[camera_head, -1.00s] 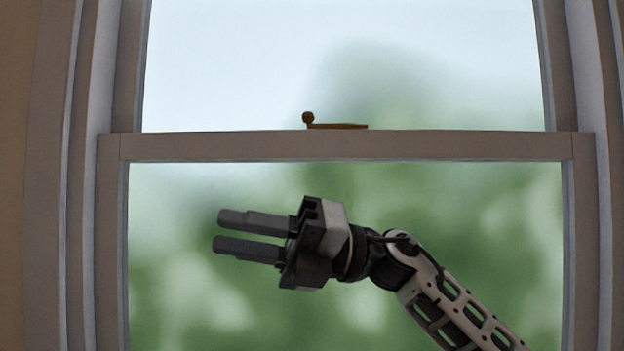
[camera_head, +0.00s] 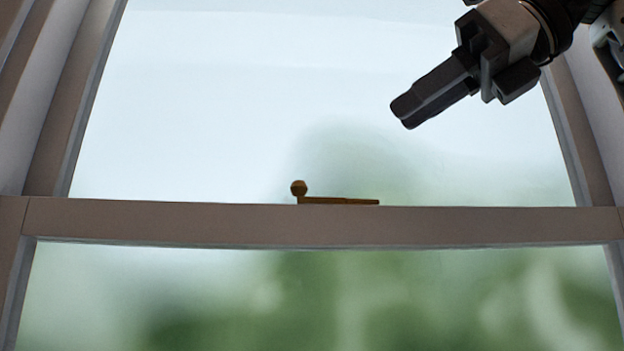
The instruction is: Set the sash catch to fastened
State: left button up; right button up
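The sash catch (camera_head: 340,201) is a small brown bar with a round knob (camera_head: 299,188) at its left end. It lies along the top of the window's horizontal meeting rail (camera_head: 320,225), near the middle, with the knob standing up. My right gripper (camera_head: 404,110) is in the upper right, above and to the right of the catch and apart from it in the picture. Its dark fingers point down and left, lie together and hold nothing. My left gripper is not in view.
The window frame's side jambs stand at the left (camera_head: 80,110) and right (camera_head: 575,130). The upper pane (camera_head: 220,100) is pale, with blurred green behind the glass lower down. Nothing else stands on the rail.

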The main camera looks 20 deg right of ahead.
aim_at(316, 204)
jog(key=x, duration=1.4)
jog(key=shift+s+a, duration=0.1)
grip_shut()
